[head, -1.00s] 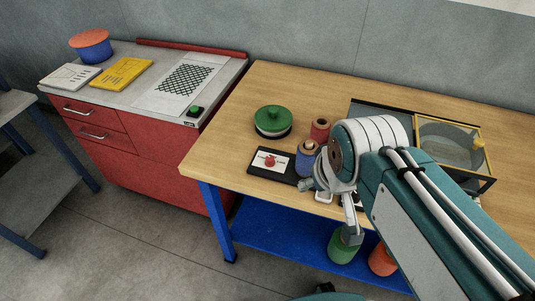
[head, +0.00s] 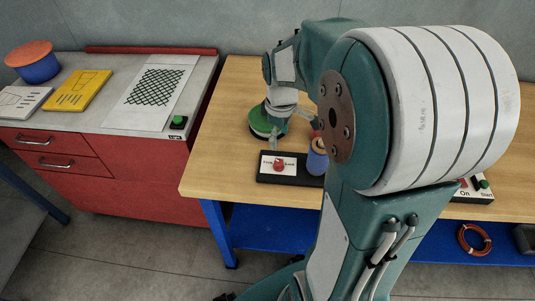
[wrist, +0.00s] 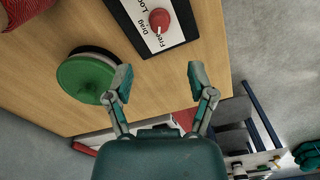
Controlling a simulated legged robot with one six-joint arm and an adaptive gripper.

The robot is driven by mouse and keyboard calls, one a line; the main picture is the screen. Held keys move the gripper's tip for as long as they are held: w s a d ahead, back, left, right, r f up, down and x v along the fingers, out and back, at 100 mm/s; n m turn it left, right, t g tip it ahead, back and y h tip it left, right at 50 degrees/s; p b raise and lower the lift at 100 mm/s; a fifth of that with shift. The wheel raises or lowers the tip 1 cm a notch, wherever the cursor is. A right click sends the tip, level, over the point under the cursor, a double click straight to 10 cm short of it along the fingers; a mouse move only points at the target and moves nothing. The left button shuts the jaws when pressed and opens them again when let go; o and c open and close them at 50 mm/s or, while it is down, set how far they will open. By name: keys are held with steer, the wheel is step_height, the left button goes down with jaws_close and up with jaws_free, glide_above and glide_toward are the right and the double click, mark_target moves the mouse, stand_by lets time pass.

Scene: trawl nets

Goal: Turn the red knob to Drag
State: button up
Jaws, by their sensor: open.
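The red knob (head: 279,163) sits on a white label plate on a black-edged panel (head: 291,179) near the front edge of the wooden table. In the wrist view the knob (wrist: 159,18) is at the top, with Lock, Drag and Free printed around it. A pale mark on the knob seems to face the Free side. My gripper (wrist: 158,76) is open and empty, its fingers spread apart, apart from the knob, which lies beyond the fingertips. In the head view my gripper is above the table behind the panel, by the green-lidded round thing, partly blurred together with it.
A green-topped round thing (wrist: 86,77) lies close to the left finger. A blue spool (head: 317,160) stands just right of the panel, partly hidden by my arm. A red cabinet (head: 120,175) with a green button (head: 178,121) stands left. The table's front-left corner is bare.

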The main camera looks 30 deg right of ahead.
mark_target(279, 161)
step_height(279, 161, down, 10)
stand_by(0.4)
steer(key=shift+d, duration=0.1)
steer(key=shift+s, duration=0.1)
jaws_close()
